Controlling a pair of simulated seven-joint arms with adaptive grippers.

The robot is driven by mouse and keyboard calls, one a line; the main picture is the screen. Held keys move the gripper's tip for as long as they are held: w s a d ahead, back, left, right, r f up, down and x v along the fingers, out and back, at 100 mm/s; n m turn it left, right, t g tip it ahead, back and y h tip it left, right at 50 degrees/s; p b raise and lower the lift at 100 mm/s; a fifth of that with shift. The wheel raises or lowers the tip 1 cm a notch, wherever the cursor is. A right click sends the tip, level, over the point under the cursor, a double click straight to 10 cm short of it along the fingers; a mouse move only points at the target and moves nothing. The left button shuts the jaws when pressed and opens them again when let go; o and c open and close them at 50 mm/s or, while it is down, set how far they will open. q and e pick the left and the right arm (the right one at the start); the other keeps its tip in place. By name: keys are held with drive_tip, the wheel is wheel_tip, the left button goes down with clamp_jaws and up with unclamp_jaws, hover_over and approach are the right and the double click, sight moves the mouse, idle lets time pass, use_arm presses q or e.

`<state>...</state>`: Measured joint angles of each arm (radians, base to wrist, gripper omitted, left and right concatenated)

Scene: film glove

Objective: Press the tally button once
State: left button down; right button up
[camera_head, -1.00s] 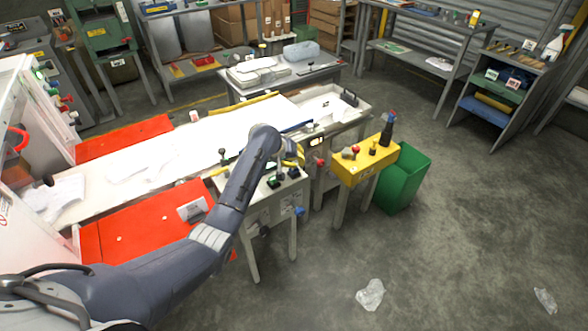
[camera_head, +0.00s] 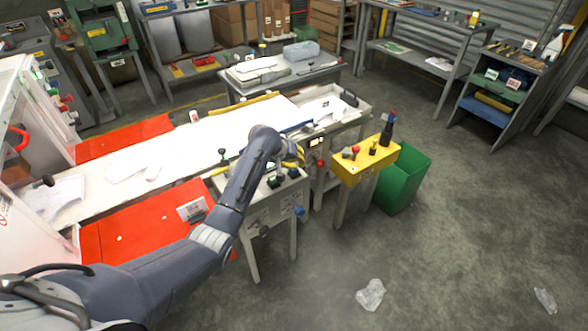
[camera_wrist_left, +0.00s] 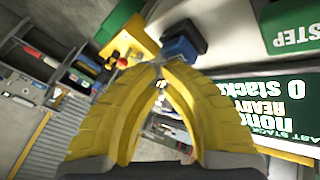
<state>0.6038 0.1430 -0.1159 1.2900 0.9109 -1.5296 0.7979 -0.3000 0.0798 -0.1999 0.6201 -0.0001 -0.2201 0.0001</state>
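My left gripper (camera_head: 292,158) reaches over the small grey control stand (camera_head: 262,212), partly hidden by my forearm. In the left wrist view its yellow fingers (camera_wrist_left: 160,72) meet at the tips with nothing visible between them. A blue button-like block (camera_wrist_left: 183,47) is just beyond the fingertips; I cannot tell whether they touch. Beside it is a green screen (camera_wrist_left: 285,110) with inverted text including "READY" and "0 stack". A blue knob (camera_head: 299,211) shows on the stand's side in the head view. No label identifies the tally button. My right gripper is not in view.
A yellow control box (camera_head: 350,172) with red and black controls stands right of the grey stand, with a green bin (camera_head: 408,180) beside it. A long white table (camera_head: 165,155) and red panels (camera_head: 135,232) lie left. The floor at right is mostly clear.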

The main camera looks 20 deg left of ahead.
use_arm(q)
drive_tip(key=shift+r, duration=0.9)
drive_tip(key=shift+r, duration=2.5)
